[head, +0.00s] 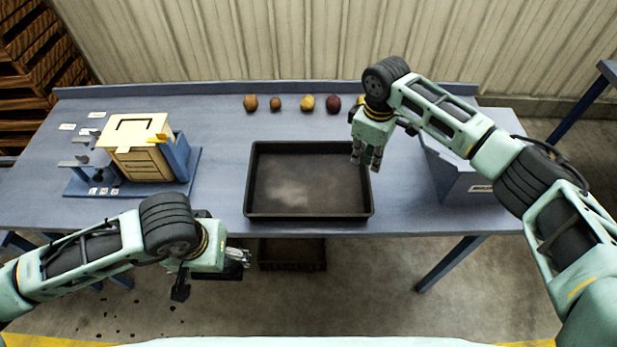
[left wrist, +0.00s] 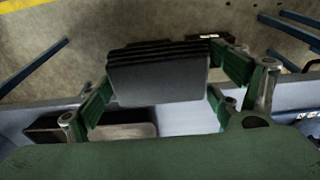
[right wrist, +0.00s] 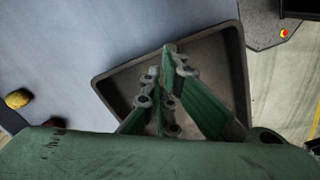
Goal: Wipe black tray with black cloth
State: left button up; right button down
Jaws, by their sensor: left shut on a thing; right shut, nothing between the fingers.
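The black tray (head: 308,216) lies on the blue table, with a pale dusty smudge on its floor. My left gripper (head: 244,260) is in front of the table's front edge, left of and nearer than the tray. The cloth is mostly hidden in the head view. My right gripper (head: 367,158) is shut and empty, pointing down over the tray's right side. In the right wrist view its fingers (right wrist: 170,75) meet in front of the tray (right wrist: 238,75).
A wooden box (head: 141,150) on a blue stand is at the left. A grey-blue bin (head: 460,185) is at the right. A dark crate (head: 292,264) sits below the table. The table between stand and tray is clear.

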pick_arm(q)
jog(key=shift+r+p, duration=0.6)
jog(key=shift+r, duration=0.35)
pick_arm(e)
jog(key=shift+r, duration=0.8)
pick_arm(q)
jog(key=shift+f, duration=0.1)
pick_arm(e)
notch_tip(320, 180, up, 12)
